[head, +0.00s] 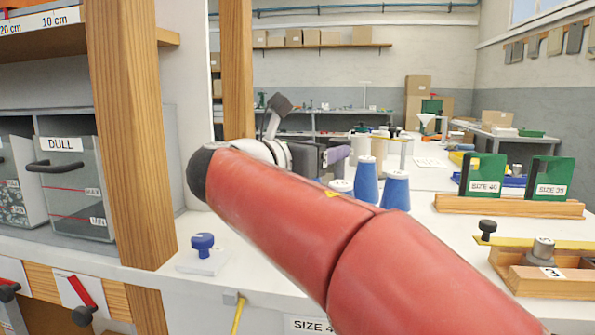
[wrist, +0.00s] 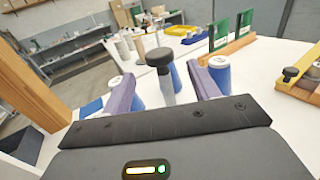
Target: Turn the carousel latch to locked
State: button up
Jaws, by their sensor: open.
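My gripper (wrist: 158,76) is open, with its two purple fingers apart in the wrist view. A grey post with a round black cap (wrist: 159,57) stands upright in the gap between the fingers as seen there. I cannot tell whether the fingers touch it, or whether it is the carousel latch. Blue tapered pots with white tops (wrist: 221,74) stand around it, one close by the right finger. In the head view, my gripper (head: 338,156) is partly hidden behind my red arm, beside the blue pots (head: 396,190). No lock marking is readable.
Green blocks labelled with sizes (head: 484,175) stand in a wooden rack (head: 510,207) at right. A wooden fixture (head: 545,275) with a black knob lies nearer. A blue knob (head: 202,243) on a white plate and a wooden upright (head: 126,130) are at left.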

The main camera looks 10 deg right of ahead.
aim_at(202, 242)
jog(key=k+j, duration=0.2)
jog(key=j, duration=0.15)
jog(key=k+j, duration=0.45)
jog(key=j, duration=0.3)
